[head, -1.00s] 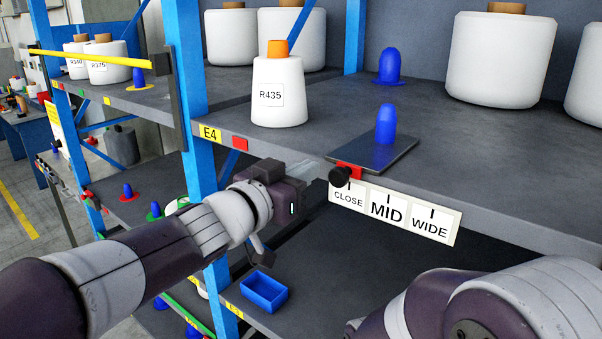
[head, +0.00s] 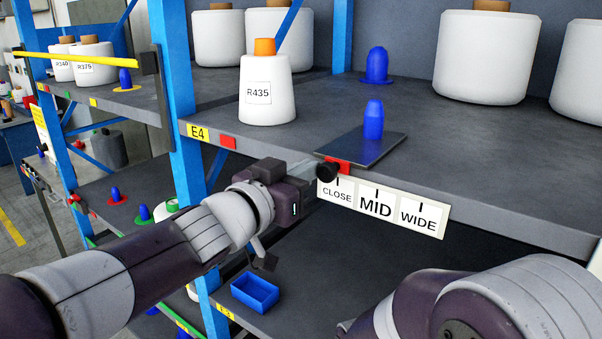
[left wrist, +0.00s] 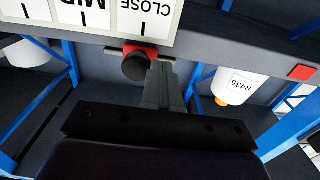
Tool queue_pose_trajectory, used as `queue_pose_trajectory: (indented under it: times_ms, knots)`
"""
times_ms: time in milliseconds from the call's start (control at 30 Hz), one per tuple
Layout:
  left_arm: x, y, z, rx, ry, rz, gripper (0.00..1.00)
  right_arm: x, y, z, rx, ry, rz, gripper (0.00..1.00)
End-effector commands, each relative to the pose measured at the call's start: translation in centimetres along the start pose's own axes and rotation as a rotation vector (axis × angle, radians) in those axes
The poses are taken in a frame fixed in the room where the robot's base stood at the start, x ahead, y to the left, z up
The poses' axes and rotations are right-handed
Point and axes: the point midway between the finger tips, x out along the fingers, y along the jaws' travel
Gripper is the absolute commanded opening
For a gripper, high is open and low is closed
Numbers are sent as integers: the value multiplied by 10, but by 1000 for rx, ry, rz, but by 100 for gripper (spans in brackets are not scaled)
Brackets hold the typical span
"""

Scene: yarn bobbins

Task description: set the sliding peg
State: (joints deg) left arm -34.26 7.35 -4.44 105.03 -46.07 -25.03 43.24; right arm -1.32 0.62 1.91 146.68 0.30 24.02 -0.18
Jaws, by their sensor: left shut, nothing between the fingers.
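The sliding peg (head: 374,121) is a blue upright post on a dark flat plate (head: 372,150) at the shelf's front edge. A red pointer (head: 345,168) and a black knob (head: 327,172) stick out at its front, above the CLOSE mark of the scale label (head: 381,207). My left gripper (head: 314,172) is shut and empty, its fingertips just left of the knob. In the left wrist view the fingers (left wrist: 162,80) are right beside the knob (left wrist: 136,66); I cannot tell whether they touch. My right gripper is out of view; its arm shows at lower right.
A white bobbin R435 (head: 267,98) with an orange top stands left of the plate. A fixed blue peg (head: 377,66) and large white bobbins (head: 487,55) are behind. A blue upright (head: 175,100) stands left, a blue tray (head: 255,292) below.

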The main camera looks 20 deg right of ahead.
Motion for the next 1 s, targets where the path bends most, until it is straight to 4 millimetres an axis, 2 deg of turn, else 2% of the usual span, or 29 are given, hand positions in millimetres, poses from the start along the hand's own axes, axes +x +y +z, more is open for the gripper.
queue_pose_trajectory:
  times_ms: [1000]
  knots:
    - [0, 51, 2, 1, 2, 2, 0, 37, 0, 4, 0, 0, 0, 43]
